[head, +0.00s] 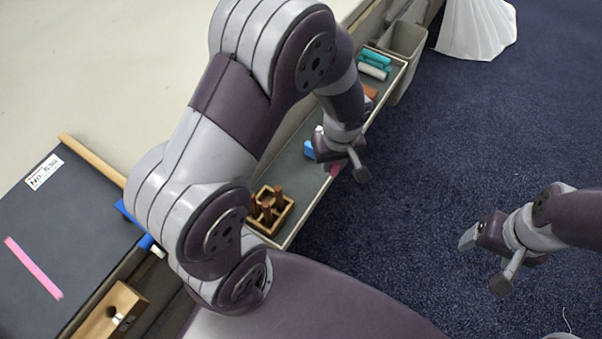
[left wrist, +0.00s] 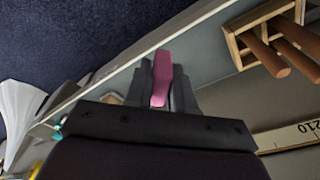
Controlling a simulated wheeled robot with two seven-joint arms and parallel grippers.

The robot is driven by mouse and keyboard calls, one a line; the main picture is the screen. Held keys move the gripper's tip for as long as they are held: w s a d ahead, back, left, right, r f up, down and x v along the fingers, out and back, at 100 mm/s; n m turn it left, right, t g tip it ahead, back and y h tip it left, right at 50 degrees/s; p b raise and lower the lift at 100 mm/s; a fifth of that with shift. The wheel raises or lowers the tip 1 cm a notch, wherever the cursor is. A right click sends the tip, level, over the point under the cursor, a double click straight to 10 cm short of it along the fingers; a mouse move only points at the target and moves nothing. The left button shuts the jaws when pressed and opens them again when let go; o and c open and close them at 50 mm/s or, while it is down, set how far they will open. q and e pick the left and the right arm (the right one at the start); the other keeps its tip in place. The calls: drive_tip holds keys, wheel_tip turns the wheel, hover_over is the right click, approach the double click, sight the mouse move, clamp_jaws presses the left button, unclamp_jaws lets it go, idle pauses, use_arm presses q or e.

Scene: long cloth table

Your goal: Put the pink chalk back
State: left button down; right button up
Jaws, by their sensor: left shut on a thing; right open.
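The pink chalk (left wrist: 162,80) is held between the fingers of my left gripper (left wrist: 161,95), seen in the left wrist view. In the head view my left gripper (head: 342,172) is over the grey tray (head: 293,172), near its right rim, with a bit of pink chalk (head: 334,170) showing at the fingertips. Whether the chalk touches the tray is unclear. My right gripper (head: 484,264) is open and empty above the blue carpet, at the right.
A wooden holder (head: 272,226) with brown pegs stands at the tray's near end. A blue item (head: 309,150) lies beside my left gripper; teal and white pieces (head: 374,65) lie at the far end. A grey bin (head: 404,45) adjoins it. A dark board (head: 60,230) bears a pink strip.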

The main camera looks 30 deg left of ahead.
use_arm(q)
hover_over(300, 170)
drive_tip(key=f, duration=0.5)
drive_tip(key=shift+s+d, duration=0.1)
drive_tip(key=shift+d, duration=0.25)
drive_tip(key=shift+a+f, duration=0.2)
wheel_tip(300, 170, down, 4)
drive_tip(key=shift+r+b, duration=0.1)
drive_tip(key=shift+b, duration=0.6)
drive_tip(key=c, duration=1)
unclamp_jaws()
drive_tip(key=shift+o, duration=0.2)
